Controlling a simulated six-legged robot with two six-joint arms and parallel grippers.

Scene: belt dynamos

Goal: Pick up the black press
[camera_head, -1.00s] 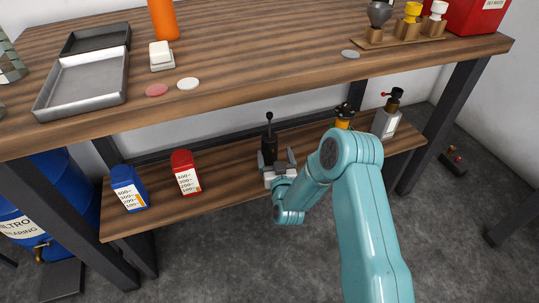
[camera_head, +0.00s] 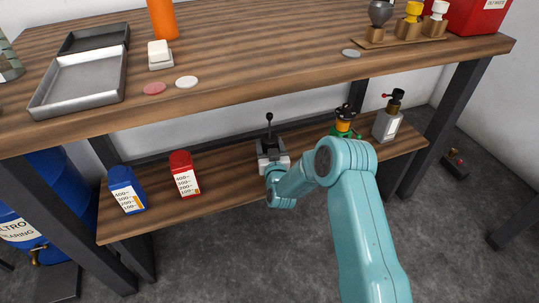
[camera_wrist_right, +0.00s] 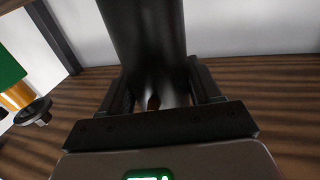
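The black press (camera_head: 269,134), a dark upright body with a thin rod and round knob on top, stands on the lower shelf. My right gripper (camera_head: 271,158) reaches in at its front, with one finger on each side of its lower part. In the right wrist view the dark press body (camera_wrist_right: 145,40) fills the middle between the two fingers of the right gripper (camera_wrist_right: 163,88). The fingers look spread around it, and I cannot see clear contact. The base of the press is hidden by the gripper. My left gripper does not show.

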